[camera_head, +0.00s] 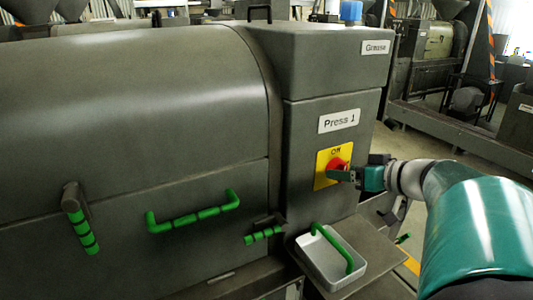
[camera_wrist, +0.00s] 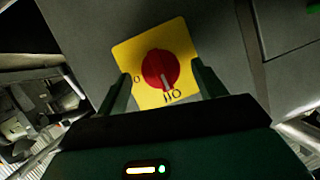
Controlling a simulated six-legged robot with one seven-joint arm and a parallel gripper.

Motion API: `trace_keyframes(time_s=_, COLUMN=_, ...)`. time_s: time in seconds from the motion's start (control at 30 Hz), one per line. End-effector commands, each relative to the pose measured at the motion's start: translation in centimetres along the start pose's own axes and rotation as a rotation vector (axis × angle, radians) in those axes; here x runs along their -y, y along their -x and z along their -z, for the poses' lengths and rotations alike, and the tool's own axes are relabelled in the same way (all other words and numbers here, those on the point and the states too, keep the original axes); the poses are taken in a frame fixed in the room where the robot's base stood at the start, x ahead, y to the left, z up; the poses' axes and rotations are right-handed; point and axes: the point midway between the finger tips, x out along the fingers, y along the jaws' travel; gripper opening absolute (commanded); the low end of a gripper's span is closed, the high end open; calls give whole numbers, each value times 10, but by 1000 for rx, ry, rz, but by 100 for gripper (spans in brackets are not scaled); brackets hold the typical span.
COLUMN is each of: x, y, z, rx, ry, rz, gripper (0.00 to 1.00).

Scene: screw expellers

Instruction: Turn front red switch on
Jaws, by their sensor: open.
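The red rotary switch (camera_head: 338,166) sits on a yellow plate (camera_head: 323,180) on the front of the grey machine, below the "Press 1" label. In the wrist view the red knob (camera_wrist: 160,69) is between my open fingers, on the yellow plate (camera_wrist: 182,36). Its pale pointer line points toward the lettering at the plate's lower edge in that view. In the wrist view my gripper (camera_wrist: 160,85) has one finger on each side of the knob. I cannot tell whether either finger touches it.
A white tray (camera_head: 324,274) with a green handle stands on a shelf below the switch. Green handles (camera_head: 195,217) stick out from the machine's front at left. The "Press 1" label (camera_head: 339,121) is above the plate. Other machines (camera_head: 440,45) stand behind at right.

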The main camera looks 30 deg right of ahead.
Motion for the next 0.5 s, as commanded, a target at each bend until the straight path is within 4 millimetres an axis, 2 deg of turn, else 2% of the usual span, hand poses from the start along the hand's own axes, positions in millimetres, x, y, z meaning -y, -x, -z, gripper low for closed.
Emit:
trace_keyframes(time_s=0.13, x=-1, y=-13, z=0, rx=0, ry=1, rz=0, gripper=69)
trace_keyframes(time_s=0.43, x=-1, y=-15, z=0, rx=-1, ry=1, rz=-1, gripper=69)
trace_keyframes(time_s=0.5, x=-1, y=-15, z=0, rx=-1, ry=1, rz=-1, gripper=58)
